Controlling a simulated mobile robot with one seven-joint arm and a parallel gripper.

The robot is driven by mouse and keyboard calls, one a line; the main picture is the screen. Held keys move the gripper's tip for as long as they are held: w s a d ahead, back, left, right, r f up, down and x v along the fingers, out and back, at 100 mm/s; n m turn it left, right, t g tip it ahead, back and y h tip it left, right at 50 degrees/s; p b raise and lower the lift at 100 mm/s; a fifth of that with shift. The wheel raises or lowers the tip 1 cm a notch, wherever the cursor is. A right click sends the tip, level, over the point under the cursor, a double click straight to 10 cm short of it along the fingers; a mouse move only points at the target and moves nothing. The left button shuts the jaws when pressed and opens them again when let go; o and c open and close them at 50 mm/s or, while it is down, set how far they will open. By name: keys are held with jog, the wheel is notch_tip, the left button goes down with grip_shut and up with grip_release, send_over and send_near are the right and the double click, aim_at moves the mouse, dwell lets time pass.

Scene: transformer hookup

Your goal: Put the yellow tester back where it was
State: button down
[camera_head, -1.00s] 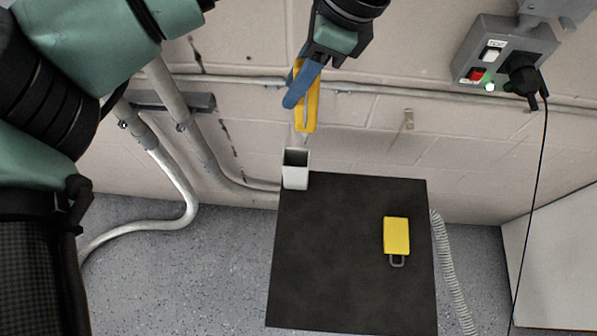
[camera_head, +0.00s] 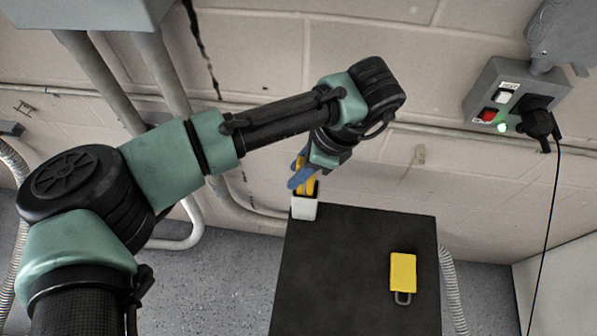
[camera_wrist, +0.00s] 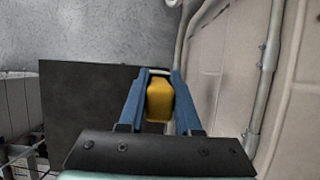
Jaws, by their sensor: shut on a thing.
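The yellow tester (camera_head: 309,187) is between the blue fingers of my gripper (camera_head: 301,178), which are shut on it. Its lower end is at the mouth of the white open-topped holder (camera_head: 304,208), at the far left corner of the black table (camera_head: 350,270). It seems to reach into the holder, but its tip is hidden by the holder wall. In the wrist view the yellow tester (camera_wrist: 159,100) sits between the blue fingertips (camera_wrist: 159,78), with the pale holder rim just beyond it.
A yellow padlock (camera_head: 403,273) with a grey shackle lies on the right of the table. A grey switch box (camera_head: 510,100) with a black plug and hanging cable is on the wall at right. The wall is close behind the holder. The table's middle is clear.

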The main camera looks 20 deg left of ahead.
notch_tip(320, 180, down, 2)
jog(key=shift+f, duration=0.1)
jog(key=c, duration=0.6)
grip_release()
jog(key=v, duration=1.2)
jog(key=shift+b, duration=0.4)
jog(key=shift+w, duration=0.1)
